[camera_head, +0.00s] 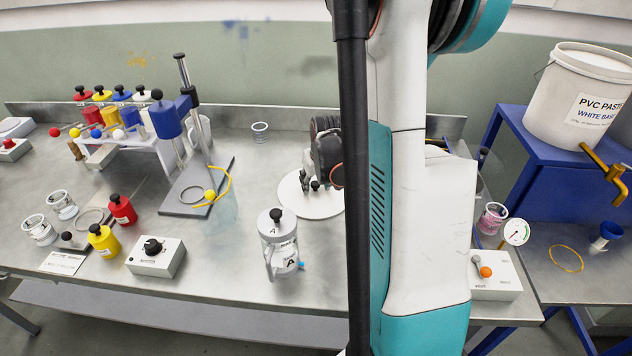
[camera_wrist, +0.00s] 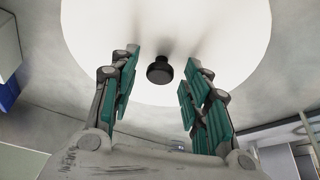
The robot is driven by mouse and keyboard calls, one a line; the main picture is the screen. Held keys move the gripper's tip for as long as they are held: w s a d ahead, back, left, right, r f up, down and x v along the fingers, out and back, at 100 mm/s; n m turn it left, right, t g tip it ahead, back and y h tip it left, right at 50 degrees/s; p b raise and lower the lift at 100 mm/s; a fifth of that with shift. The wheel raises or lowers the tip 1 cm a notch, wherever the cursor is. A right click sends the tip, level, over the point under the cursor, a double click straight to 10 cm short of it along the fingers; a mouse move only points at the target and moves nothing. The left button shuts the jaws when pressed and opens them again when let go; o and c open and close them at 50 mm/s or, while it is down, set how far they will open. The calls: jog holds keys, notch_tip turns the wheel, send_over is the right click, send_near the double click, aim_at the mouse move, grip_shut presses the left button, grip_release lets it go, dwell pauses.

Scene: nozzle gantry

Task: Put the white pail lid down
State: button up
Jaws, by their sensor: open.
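The white pail lid (camera_head: 308,204) is a round white disc lying flat on the metal bench, left of my arm. In the wrist view the lid (camera_wrist: 228,40) fills the top, with its black knob (camera_wrist: 160,70) near its front part. My gripper (camera_head: 314,185) is just above the lid in the head view. In the wrist view my gripper (camera_wrist: 160,82) is open, its teal-padded fingers on either side of the knob with gaps to both. My arm hides the lid's right side in the head view.
A lidded jar marked A (camera_head: 279,245) stands close in front of the lid. A stand with a blue head (camera_head: 180,170) and a glass beaker (camera_head: 221,210) are to the left. The white pail (camera_head: 578,95) stands on a blue stand (camera_head: 545,150) at right.

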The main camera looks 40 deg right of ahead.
jog(key=shift+r, duration=0.1)
jog(key=p+v, duration=0.4)
jog(key=v, duration=0.8)
